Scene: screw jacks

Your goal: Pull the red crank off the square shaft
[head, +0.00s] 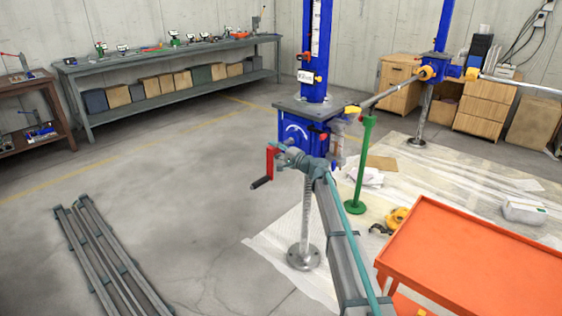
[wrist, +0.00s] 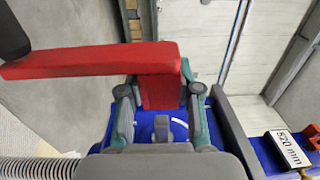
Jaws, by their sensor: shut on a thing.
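The red crank (head: 270,162) with its black handle (head: 261,183) is at the end of my gripper (head: 281,149) in the head view. In the wrist view, my gripper (wrist: 160,90) has a finger on each side of the red hub of the crank (wrist: 95,62) and is shut on it. The crank's arm reaches left to the black handle (wrist: 12,35). The blue screw jack (head: 316,45) stands behind my gripper; its blue housing (wrist: 90,130) shows past the fingers in the wrist view.
A green stand (head: 361,165) stands right of the jack. An orange cart (head: 480,255) is at the lower right. A grey workbench (head: 170,68) runs along the back wall. Grey rails (head: 105,255) lie on the floor at lower left. The floor left of the crank is clear.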

